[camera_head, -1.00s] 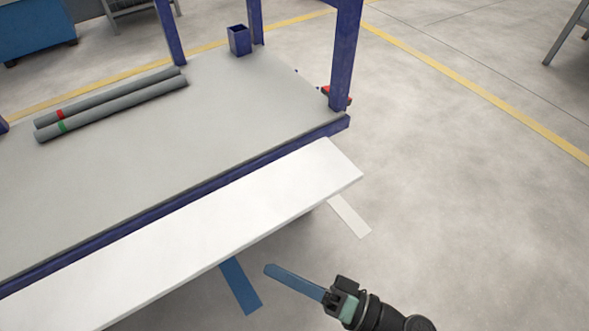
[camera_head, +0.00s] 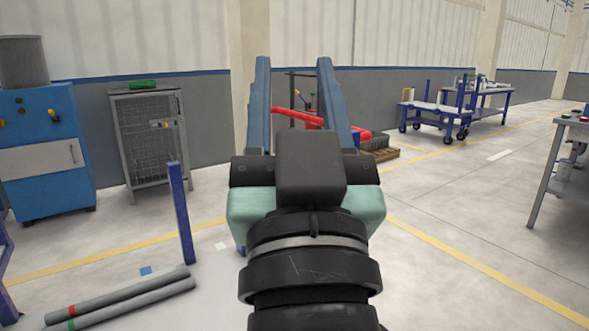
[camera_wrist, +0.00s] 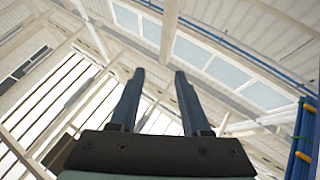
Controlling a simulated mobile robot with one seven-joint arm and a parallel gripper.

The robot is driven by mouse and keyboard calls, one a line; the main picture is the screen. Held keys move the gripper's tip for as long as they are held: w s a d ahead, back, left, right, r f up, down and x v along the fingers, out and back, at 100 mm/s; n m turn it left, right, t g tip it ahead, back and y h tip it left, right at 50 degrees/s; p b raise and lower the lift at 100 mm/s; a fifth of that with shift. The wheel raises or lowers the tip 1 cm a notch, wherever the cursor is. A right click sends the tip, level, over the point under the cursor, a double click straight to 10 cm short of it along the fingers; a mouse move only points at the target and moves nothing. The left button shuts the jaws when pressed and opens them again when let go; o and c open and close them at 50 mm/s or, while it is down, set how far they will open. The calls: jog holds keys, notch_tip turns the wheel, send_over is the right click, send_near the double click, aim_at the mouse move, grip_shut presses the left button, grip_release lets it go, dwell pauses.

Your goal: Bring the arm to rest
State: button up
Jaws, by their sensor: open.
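My gripper (camera_head: 293,62) is raised in front of the head camera with its two blue fingers pointing up. The fingers are apart and nothing is between them; the wall and a red object show through the gap from behind. The wrist view also shows my gripper (camera_wrist: 160,72) open and empty against the ceiling. Two grey pipes lie side by side on the grey rack surface at the lower left, one with a red band (camera_head: 115,295) and one with a green band (camera_head: 130,304). My gripper is well above and apart from them.
A blue upright post (camera_head: 181,212) stands on the rack near the pipes. A blue cabinet (camera_head: 45,165) and a grey mesh cage (camera_head: 148,140) stand at the back left. A blue cart (camera_head: 436,118) stands at the back right, a table (camera_head: 570,135) at the right edge. Open floor lies right.

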jog(key=s+r+t+h, duration=0.1)
jog(key=s+r+t, duration=0.1)
jog(key=s+r, duration=0.4)
notch_tip(320, 180, up, 38)
jog(key=p, duration=3.8)
jog(key=shift+w+m, duration=0.3)
jog(key=shift+w, duration=0.05)
